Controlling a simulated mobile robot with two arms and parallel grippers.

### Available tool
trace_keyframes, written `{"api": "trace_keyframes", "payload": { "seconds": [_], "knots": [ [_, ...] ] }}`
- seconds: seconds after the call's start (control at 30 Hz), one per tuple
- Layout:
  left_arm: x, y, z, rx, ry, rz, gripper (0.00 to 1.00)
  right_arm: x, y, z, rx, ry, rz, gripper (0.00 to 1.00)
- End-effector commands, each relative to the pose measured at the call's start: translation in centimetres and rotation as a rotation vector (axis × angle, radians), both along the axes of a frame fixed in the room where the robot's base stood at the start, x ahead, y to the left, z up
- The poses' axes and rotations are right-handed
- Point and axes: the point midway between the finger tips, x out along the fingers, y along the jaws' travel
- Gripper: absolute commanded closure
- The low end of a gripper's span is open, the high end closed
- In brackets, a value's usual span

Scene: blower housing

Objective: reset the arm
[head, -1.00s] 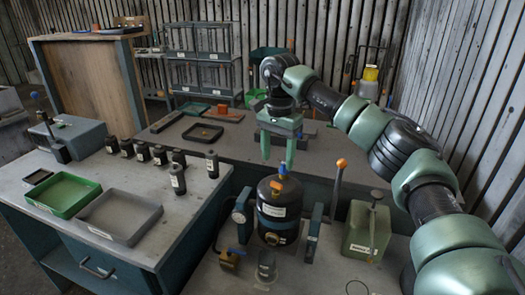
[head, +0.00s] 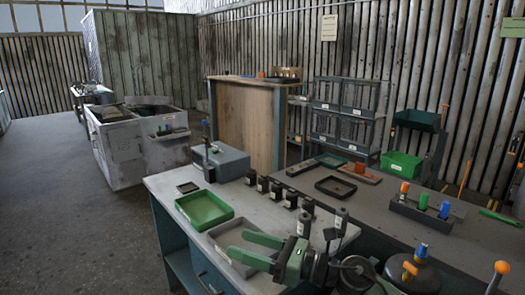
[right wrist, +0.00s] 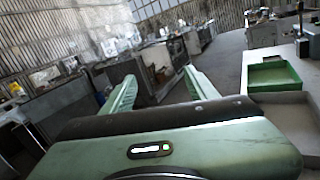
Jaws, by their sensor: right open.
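My right gripper (head: 238,245) is in the lower middle of the head view, with its two green fingers apart, pointing left and empty. It appears above or in front of the grey tray (head: 222,229) on the near bench, and hides part of that tray. In the right wrist view the open fingers (right wrist: 160,73) have nothing between them, and the floor and far equipment show beyond. My left gripper is not in view.
A green tray (head: 205,222) lies beside the grey one. Several black bottles (head: 277,190) stand behind them. A dark tank (head: 412,275) stands at the lower right. A bench (head: 300,180) with a black tray lies behind. Open floor (head: 60,220) is on the left.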

Motion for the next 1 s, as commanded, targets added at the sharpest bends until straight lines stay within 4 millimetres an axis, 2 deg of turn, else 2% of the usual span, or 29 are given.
{"api": "trace_keyframes", "payload": {
  "seconds": [0.03, 0.07, 0.17, 0.27, 0.37, 0.4, 0.47, 0.5, 0.57, 0.6, 0.7, 0.83, 0.87, 1.0],
  "knots": [
    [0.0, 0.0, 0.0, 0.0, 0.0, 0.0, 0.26, -0.3, -0.2, 0.9, 0.178, 0.129, -0.068, 0.42],
    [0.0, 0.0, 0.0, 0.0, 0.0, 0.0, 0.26, -0.2, -0.7, 1.4, 0.283, 0.21, -0.115, 0.42],
    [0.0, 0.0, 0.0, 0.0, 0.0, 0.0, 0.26, 0.5, -4.1, 1.5, 0.62, 0.493, -0.275, 0.42],
    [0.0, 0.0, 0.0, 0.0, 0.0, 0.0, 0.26, 0.7, -9.0, -1.2, 0.943, 0.79, -0.449, 0.42],
    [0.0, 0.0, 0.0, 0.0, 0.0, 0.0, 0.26, -0.7, -14.0, -6.3, 1.247, 1.087, -0.643, 0.42],
    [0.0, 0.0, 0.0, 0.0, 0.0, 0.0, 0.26, -1.8, -15.8, -8.7, 1.355, 1.193, -0.723, 0.42],
    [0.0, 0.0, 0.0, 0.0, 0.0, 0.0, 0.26, -3.9, -18.0, -12.2, 1.502, 1.34, -0.84, 0.42],
    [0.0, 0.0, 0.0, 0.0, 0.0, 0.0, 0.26, -5.6, -19.2, -14.4, 1.593, 1.43, -0.92, 0.42],
    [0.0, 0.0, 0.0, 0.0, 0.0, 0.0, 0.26, -8.5, -20.7, -17.6, 1.716, 1.552, -1.04, 0.42],
    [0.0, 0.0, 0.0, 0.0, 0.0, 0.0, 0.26, -10.5, -21.5, -19.4, 1.79, 1.622, -1.119, 0.42],
    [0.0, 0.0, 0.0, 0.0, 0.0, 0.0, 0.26, -15.2, -22.6, -22.9, 1.929, 1.756, -1.294, 0.42],
    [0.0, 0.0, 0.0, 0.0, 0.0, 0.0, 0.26, -20.4, -23.4, -25.6, 2.051, 1.864, -1.48, 0.42],
    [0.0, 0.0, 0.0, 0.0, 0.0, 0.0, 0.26, -21.4, -23.4, -26.0, -2.014, -1.831, 1.476, 0.42],
    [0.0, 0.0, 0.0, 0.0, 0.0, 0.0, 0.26, -26.1, -23.7, -27.5, -1.871, -1.694, 1.467, 0.42]
  ]
}}
